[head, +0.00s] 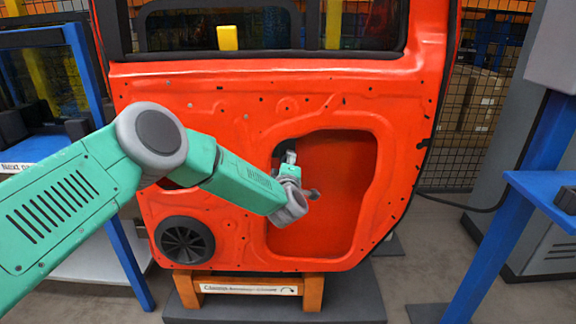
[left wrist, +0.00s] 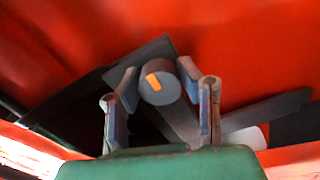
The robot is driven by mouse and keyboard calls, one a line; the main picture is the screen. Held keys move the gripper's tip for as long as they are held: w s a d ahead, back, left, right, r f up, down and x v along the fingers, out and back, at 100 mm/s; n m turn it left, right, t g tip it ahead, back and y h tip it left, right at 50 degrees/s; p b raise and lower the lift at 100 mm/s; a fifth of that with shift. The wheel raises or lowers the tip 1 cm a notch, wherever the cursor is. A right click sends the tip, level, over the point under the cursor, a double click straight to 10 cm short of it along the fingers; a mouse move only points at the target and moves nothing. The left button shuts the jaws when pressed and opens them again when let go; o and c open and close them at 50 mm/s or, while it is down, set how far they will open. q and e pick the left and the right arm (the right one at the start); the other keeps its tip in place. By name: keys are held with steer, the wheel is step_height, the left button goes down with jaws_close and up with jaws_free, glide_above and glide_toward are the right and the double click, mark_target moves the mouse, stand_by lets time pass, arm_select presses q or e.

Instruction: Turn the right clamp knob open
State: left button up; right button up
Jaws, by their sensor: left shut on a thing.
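The red door panel (head: 240,105) stands upright on its support, with a large opening at lower right. My left arm reaches into this opening, and my left gripper (head: 289,154) is at its upper left edge, small and partly hidden. In the left wrist view, a round grey knob (left wrist: 160,84) with an orange mark sits between the fingertips of my left gripper (left wrist: 159,86), which are shut on it. The orange mark is tilted. I cannot tell from the views whether this is the right clamp knob. My right gripper is not in view.
Dark flat bars (left wrist: 268,112) lie around the knob. A small grey part (head: 313,194) shows inside the opening beside my wrist. A blue frame (head: 105,180) stands at left and a blue stand (head: 510,215) at right. A round black speaker (head: 186,241) is on the panel.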

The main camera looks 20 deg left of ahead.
arm_select(q)
steer(key=shift+s+d+f+n, duration=0.1)
steer(key=shift+f+n, duration=0.2)
steer(key=o, duration=1.2)
steer(key=shift+c, duration=0.2)
steer(key=shift+r, duration=0.1)
steer(key=v, duration=1.1)
steer(key=shift+s, duration=0.4)
